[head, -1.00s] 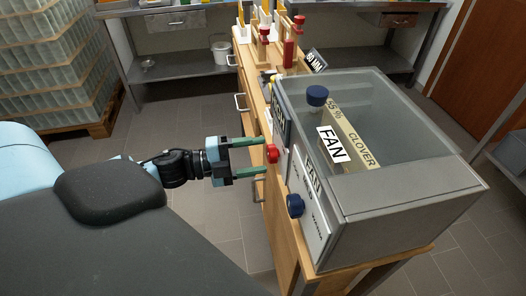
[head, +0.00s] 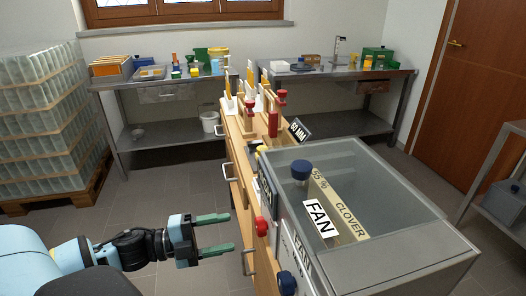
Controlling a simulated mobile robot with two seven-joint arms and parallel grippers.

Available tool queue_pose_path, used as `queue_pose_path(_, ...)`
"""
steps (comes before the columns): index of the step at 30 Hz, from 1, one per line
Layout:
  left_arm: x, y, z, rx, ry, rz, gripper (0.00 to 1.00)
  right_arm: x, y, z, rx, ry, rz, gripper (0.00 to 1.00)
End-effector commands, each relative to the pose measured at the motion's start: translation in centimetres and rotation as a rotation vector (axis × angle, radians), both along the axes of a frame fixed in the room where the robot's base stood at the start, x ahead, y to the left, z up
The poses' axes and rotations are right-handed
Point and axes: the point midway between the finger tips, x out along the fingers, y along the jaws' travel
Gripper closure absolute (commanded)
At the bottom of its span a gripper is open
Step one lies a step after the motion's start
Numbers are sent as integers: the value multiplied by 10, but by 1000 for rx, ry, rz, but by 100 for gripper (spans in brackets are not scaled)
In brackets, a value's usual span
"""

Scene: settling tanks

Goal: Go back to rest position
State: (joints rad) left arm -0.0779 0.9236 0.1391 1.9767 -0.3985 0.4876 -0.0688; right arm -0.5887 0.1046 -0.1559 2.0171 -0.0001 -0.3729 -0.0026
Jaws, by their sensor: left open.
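My left gripper (head: 222,233) comes in from the lower left with its two green fingers apart and nothing between them. It hangs in the air a little to the left of a grey tank (head: 400,262) with a clear lid, and its fingertips are apart from the red knob (head: 262,227) on the tank's front. A blue knob (head: 287,283) sits lower on the same front. My right gripper does not show.
A wooden cabinet (head: 234,163) with metal handles carries the tank. A pallet of glass jars (head: 40,130) stands at the left. Steel benches with boxes (head: 110,66) line the back wall. A brown door (head: 462,90) is at the right. The tiled floor (head: 165,195) is clear.

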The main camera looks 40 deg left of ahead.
Motion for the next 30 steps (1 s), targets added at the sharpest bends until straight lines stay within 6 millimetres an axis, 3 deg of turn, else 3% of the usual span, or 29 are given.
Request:
queue_pose_path(8, -3, 0, -5, -26, 23, 27, 37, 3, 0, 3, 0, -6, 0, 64)
queue_pose_path(11, -12, 0, -22, -105, 99, 109, 37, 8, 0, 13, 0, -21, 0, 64)
queue_pose_path(14, -32, -3, -52, -235, 234, 248, 37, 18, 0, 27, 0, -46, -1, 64)
queue_pose_path(20, -101, -30, -124, -513, 589, 560, 37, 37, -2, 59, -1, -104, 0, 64)
queue_pose_path(24, -160, -70, -162, -682, 846, 739, 37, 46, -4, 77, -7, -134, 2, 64)
queue_pose_path(30, -221, -125, -189, -832, 1113, 886, 37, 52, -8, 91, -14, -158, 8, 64)
